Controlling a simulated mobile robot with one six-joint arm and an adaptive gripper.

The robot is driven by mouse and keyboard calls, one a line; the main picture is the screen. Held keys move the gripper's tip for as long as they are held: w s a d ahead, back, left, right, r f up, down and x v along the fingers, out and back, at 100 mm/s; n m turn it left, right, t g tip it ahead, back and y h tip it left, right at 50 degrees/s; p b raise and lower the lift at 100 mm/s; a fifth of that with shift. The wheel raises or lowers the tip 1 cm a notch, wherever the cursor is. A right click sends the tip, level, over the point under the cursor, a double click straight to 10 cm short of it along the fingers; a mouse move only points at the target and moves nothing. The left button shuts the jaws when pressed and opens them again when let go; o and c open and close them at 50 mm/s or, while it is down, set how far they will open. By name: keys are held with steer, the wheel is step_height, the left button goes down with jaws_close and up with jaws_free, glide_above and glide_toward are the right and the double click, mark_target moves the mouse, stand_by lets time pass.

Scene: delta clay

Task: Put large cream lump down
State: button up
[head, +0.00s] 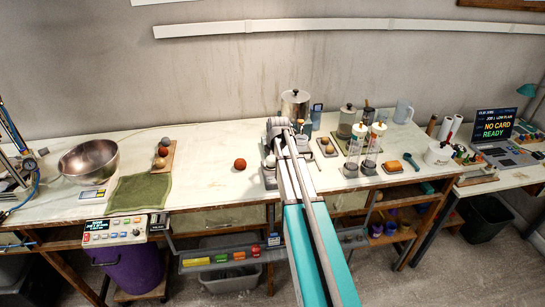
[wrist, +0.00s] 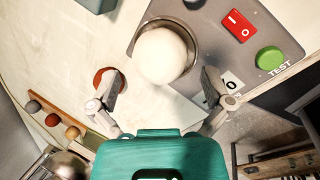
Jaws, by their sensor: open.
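The large cream lump (wrist: 162,56) is a smooth, pale ball. In the wrist view it sits in a round metal-rimmed dish (wrist: 192,62) on a grey device with a red switch and a green TEST button. My gripper (wrist: 160,80) is open, its two fingers spread apart on the near side of the lump, with a clear gap between each finger and the lump. Nothing is held between the fingers. In the head view my arm reaches to the middle of the bench and largely hides this spot.
A red-brown ball (head: 240,164) lies on the bench left of the device, partly behind my left finger in the wrist view. A wooden board (head: 170,165) holds several small lumps. A steel bowl (head: 88,160) and green cloth (head: 140,193) are left; cylinders (head: 372,150) stand right.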

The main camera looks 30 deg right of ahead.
steer(key=p+v, duration=0.9)
steer(key=v, duration=0.1)
stand_by(0.3)
steer(key=shift+r, duration=0.1)
stand_by(0.6)
steer(key=s+a+f+m+g, duration=0.1)
steer(key=s+a+m+g, duration=0.2)
steer(key=s+a+m, duration=1.8)
steer(key=shift+s+a+m+g+y, duration=0.3)
steer(key=shift+a+g, duration=0.1)
steer(key=shift+a, duration=0.3)
steer(key=shift+f, duration=0.15)
step_height(320, 180, down, 4)
steer(key=b, duration=0.4)
